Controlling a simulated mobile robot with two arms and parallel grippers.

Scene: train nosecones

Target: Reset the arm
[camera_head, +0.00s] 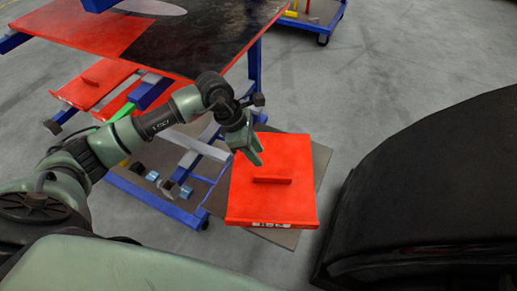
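My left arm reaches in from the left, and its gripper (252,151) points down and to the right. The gripper is just above and beside the upper left part of a red block (299,200) with a raised bar on top. I see nothing held between the fingertips, but the small gap between them is too unclear to judge. Whether the gripper touches the block cannot be told from this angle. My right arm and gripper are not in view.
A blue-framed cart (254,70) with a red and black top (160,35) stands behind my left arm. Another red piece (97,82) is on its lower level. A large black curved body (440,190) fills the right side. Grey floor (390,70) is clear at upper right.

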